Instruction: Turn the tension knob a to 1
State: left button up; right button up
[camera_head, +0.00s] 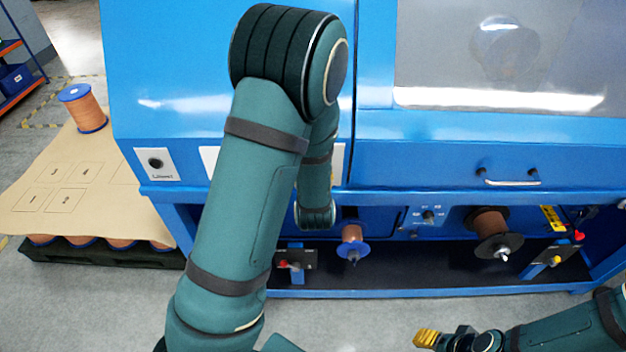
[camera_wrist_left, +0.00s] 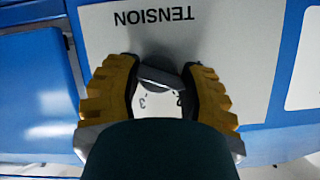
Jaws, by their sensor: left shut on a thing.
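In the left wrist view, a white plate (camera_wrist_left: 245,40) carries the word TENSION, seen upside down. Below the word is a grey knob bar (camera_wrist_left: 160,79), slightly slanted. A 3 and part of a scale show just under it; the rest of the scale is hidden by my gripper. My left gripper (camera_wrist_left: 160,71) has its yellow fingers on both ends of the bar, shut on it. In the head view my left arm hides that gripper and the knob. My right gripper (camera_head: 427,339) shows at the bottom right, away from the machine; its finger gap is not clear.
The blue machine (camera_head: 450,150) fills the view, with a handle (camera_head: 510,180) on its front. Two wire spools (camera_head: 352,236) (camera_head: 490,225) sit in its lower bay. A pallet with a cardboard sheet (camera_head: 70,185) and a copper spool (camera_head: 83,108) stands at the left.

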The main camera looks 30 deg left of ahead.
pick_arm(q)
jog(key=b, duration=0.1)
jog(key=n+h+b, duration=0.1)
jog(key=shift+d+f+n+t+b, duration=0.1)
jog(key=shift+f+n+t+b, duration=0.2)
jog(key=shift+t+b, duration=0.1)
jog(key=shift+r+n+t+h+b, duration=0.2)
jog(key=shift+n+t+h+b, duration=0.35)
jog(key=shift+b, duration=0.8)
jog(key=shift+n, duration=0.25)
jog(key=o, duration=1.1)
jog(key=shift+d+r, duration=0.1)
jog(key=shift+r, duration=0.1)
notch_tip(320, 180, up, 10)
jog(key=shift+f, duration=0.1)
